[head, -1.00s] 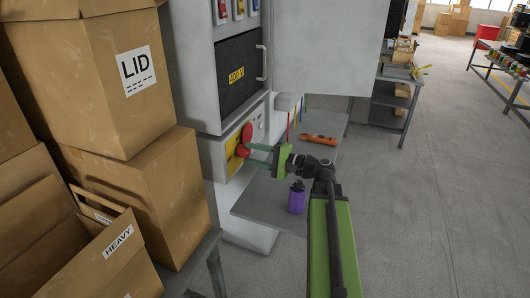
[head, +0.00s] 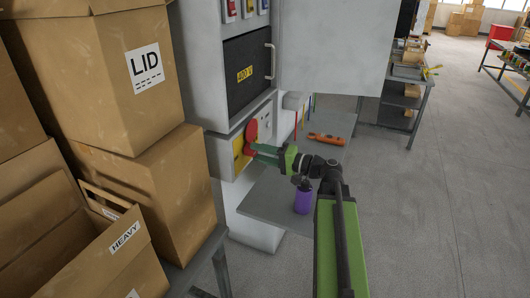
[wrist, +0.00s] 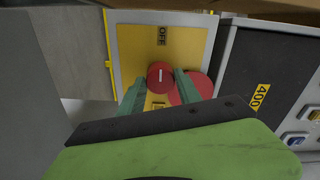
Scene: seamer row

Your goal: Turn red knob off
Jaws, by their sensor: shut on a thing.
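The red knob (wrist: 161,75) sits on a yellow plate (wrist: 136,48) on the front of a grey cabinet. Its white mark stands upright in the wrist view, in line with the OFF label (wrist: 161,36) above it. A second label below the knob is partly hidden and I cannot read it. My gripper (wrist: 160,82) is shut on the knob, one green finger on each side. In the head view my gripper (head: 256,153) reaches the knob (head: 249,149) from the right. A larger red disc (wrist: 203,85) lies beside the knob, partly behind the right finger.
Cardboard boxes (head: 130,75) are stacked close on the left. An open cabinet door (head: 335,45) hangs above my arm. A low grey shelf (head: 262,200) below holds a purple bottle (head: 303,198) and an orange tool (head: 326,139). Floor on the right is clear.

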